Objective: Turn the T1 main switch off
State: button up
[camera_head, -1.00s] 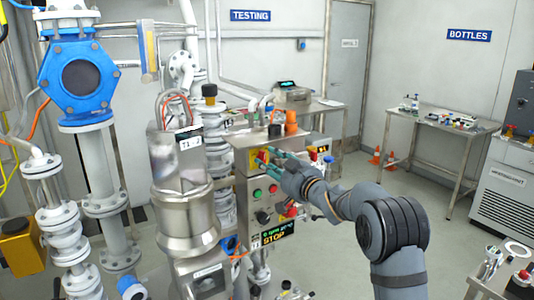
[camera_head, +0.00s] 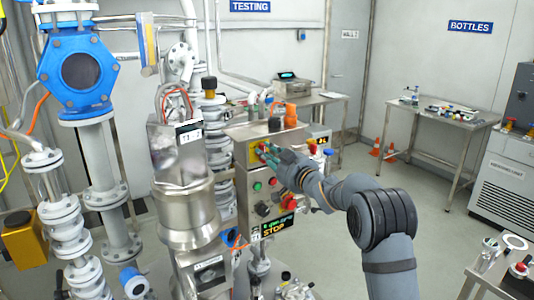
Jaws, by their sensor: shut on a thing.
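The T1 control panel (camera_head: 244,192) is a steel box at the centre, beside the T1 vessel (camera_head: 186,205). Its main switch has a yellow plate (camera_head: 254,152) at the upper part of the front. My gripper (camera_head: 266,152) is at this plate, its fingers shut on the red switch knob. The fingers and my arm hide most of the knob, so I cannot tell its exact angle. Below it are green and red buttons (camera_head: 273,182) and a dark knob (camera_head: 262,209). A display (camera_head: 277,226) below reads STOP.
Red and blue fittings (camera_head: 327,152) lie just right of my gripper.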

grip_shut()
jog(key=shift+n+b, duration=0.3)
jog(key=shift+b, duration=0.05)
jog(key=n+b, duration=0.3)
jog(key=n, duration=0.2)
jog(key=n+b, duration=0.3)
jog(key=n, duration=0.3)
jog(key=a+n+b, duration=0.1)
jog(key=n+b, duration=0.3)
jog(key=n, duration=0.2)
jog(key=shift+s+f, duration=0.25)
jog(key=shift+s, duration=0.15)
jog(key=shift+n, duration=0.3)
jog(key=o, duration=0.8)
grip_release()
jog(key=shift+c, duration=0.2)
jog(key=shift+a, duration=0.1)
